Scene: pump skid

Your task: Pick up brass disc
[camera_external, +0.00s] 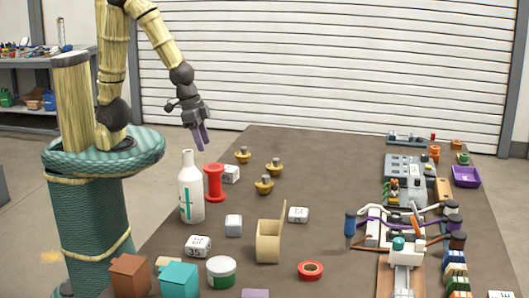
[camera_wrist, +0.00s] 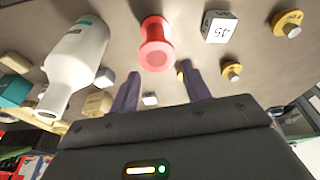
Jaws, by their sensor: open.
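Three brass discs with knobs on top stand on the brown table in the outside view: one at the back (camera_external: 243,157), one to its right (camera_external: 274,168) and one nearer (camera_external: 264,187). I cannot tell which is the one named. In the wrist view, brass discs show at the top right (camera_wrist: 286,20), at right (camera_wrist: 231,72) and partly hidden behind the right finger (camera_wrist: 181,66). My gripper (camera_external: 203,138) is open and empty, pointing down above the table's left side, left of the discs and apart from them. Its two purple fingers (camera_wrist: 161,85) are spread.
A white bottle (camera_external: 191,192), a red spool (camera_external: 214,183) and a white numbered block (camera_external: 231,173) stand near the discs. An open cardboard box (camera_external: 268,249) stands nearer. Pipes and fittings (camera_external: 405,235) fill the table's right side. The middle back is clear.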

